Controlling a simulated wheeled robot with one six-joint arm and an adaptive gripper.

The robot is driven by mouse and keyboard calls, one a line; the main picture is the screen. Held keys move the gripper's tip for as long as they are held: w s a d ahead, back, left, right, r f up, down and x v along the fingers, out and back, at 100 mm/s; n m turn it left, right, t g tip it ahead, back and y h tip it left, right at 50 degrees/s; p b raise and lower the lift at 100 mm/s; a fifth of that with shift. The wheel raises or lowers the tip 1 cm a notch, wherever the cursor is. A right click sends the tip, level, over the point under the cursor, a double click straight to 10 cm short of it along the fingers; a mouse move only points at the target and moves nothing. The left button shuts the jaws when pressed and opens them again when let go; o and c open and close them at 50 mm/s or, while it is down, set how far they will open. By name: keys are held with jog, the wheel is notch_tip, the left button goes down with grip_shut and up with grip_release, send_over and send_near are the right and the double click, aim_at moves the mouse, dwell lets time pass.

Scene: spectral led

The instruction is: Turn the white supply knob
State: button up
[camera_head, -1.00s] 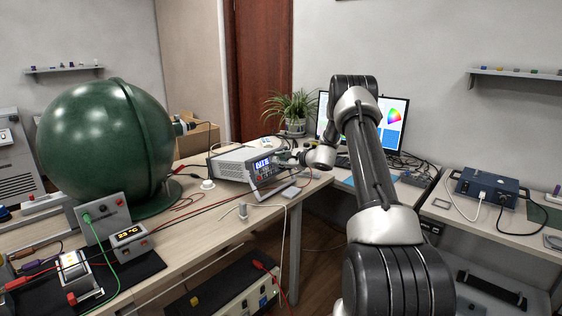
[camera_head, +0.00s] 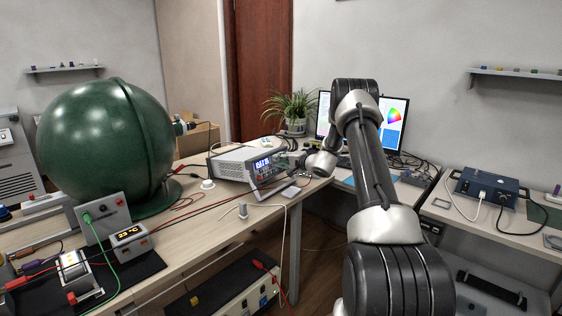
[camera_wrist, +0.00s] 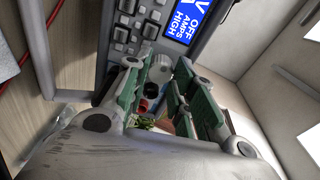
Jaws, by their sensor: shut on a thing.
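The power supply (camera_head: 236,163) is a light grey box at the right end of the wooden bench, its front panel and lit blue display facing my arm. In the wrist view its display (camera_wrist: 188,22) reads OFF, AMPS and HIGH, turned sideways. My gripper (camera_head: 291,160) is at the right side of that panel. In the wrist view its two green-padded fingers (camera_wrist: 160,78) are close together at the panel, shut on the pale supply knob (camera_wrist: 160,68).
A big green sphere (camera_head: 105,148) stands on the left of the bench. Red and black leads run across the bench to the supply's front. A white cup-like piece (camera_head: 207,184) stands left of the supply. A plant (camera_head: 291,108) and a monitor (camera_head: 395,122) are behind.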

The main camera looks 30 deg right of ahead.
jog(key=shift+f+n, duration=0.1)
jog(key=shift+n, duration=1.4)
jog(key=o, duration=1.1)
jog(key=shift+c, duration=0.2)
jog(key=v, duration=1.2)
jog(key=shift+d+f, duration=0.1)
jog(key=shift+d, duration=0.05)
